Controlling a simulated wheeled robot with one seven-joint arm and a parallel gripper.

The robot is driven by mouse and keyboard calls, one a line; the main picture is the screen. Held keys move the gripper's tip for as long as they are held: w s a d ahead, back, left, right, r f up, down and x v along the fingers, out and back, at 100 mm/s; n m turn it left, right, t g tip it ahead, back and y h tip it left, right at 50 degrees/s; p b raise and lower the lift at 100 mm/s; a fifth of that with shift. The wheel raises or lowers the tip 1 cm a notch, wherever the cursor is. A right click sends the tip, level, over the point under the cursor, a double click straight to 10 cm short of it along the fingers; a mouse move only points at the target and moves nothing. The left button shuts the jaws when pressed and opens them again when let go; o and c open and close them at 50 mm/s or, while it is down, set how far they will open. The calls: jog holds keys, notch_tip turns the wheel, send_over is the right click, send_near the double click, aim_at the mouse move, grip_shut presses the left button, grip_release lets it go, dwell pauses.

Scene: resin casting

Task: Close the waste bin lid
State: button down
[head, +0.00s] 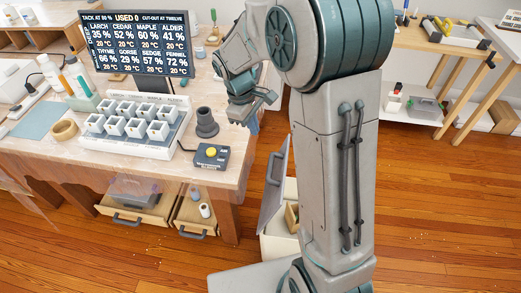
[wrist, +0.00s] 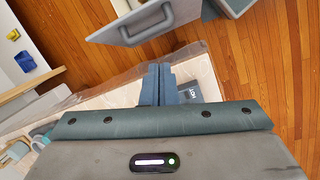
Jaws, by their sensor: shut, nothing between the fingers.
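The waste bin (head: 279,246) is a pale box on the floor to the right of the workbench, partly hidden behind my arm. Its grey lid (head: 272,192) stands open, steeply upright, with a dark handle (head: 274,167) on its face. In the wrist view the lid (wrist: 106,34) and its handle (wrist: 150,28) show at the top, beyond my fingertips. My gripper (head: 264,97) is above the bench's right edge, higher than the lid and apart from it. In the wrist view my gripper (wrist: 157,68) is shut and empty.
The workbench (head: 130,160) carries a tray of white cups (head: 140,125), a dark cylinder (head: 206,124), a yellow-button box (head: 211,156) and a display (head: 137,45). Two drawers (head: 135,210) below are open. Wooden floor (head: 440,210) is clear at right.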

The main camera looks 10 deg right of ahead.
jog(key=w+a+f+n+g, duration=0.1)
jog(key=w+a+f+n, duration=0.1)
jog(key=w+f+n, duration=0.5)
jog(key=s+d+f+m+p, duration=0.1)
jog(key=s+d+f, duration=0.1)
jog(key=f, duration=0.4)
jog(key=s+d+f+m+p, duration=0.1)
jog(key=d+f+m, duration=0.1)
jog(key=f, duration=0.5)
jog(key=shift+s+d+h, duration=0.35)
jog(key=shift+d+h, duration=0.05)
jog(key=shift+d, duration=0.4)
jog(key=shift+f, duration=0.1)
